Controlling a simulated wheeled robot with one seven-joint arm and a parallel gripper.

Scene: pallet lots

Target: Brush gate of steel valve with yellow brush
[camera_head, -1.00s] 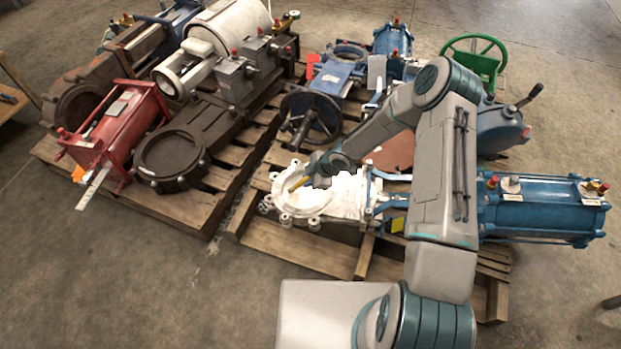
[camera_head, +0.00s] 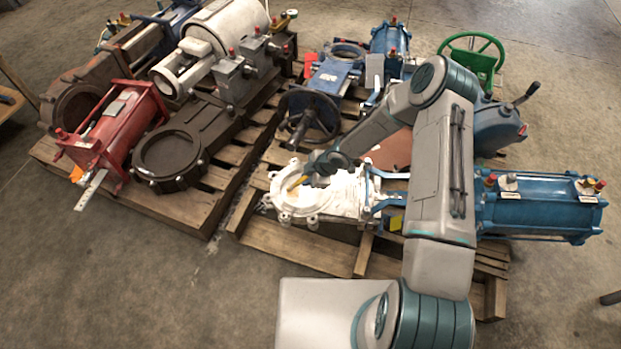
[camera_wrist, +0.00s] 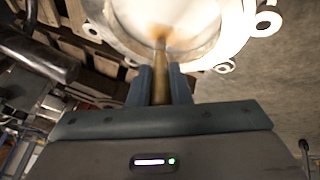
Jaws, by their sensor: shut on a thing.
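The steel valve (camera_head: 345,196) lies on the right pallet, with a pale, bright round gate end at its left and a blue cylinder (camera_head: 540,203) at its right. My gripper (camera_head: 312,177) is over the round end and is shut on the yellow brush (camera_head: 296,183). In the wrist view the brush handle (camera_wrist: 160,88) stands between the two fingers (camera_wrist: 160,86), and its tip points at the bright disc of the gate (camera_wrist: 190,22).
A dark handwheel (camera_head: 314,115) and a blue valve (camera_head: 335,76) stand just behind the gate. The left pallet (camera_head: 190,212) holds a red actuator (camera_head: 112,125) and a dark round valve (camera_head: 170,158). A green handwheel (camera_head: 474,50) is at the back right. Bare floor lies in front.

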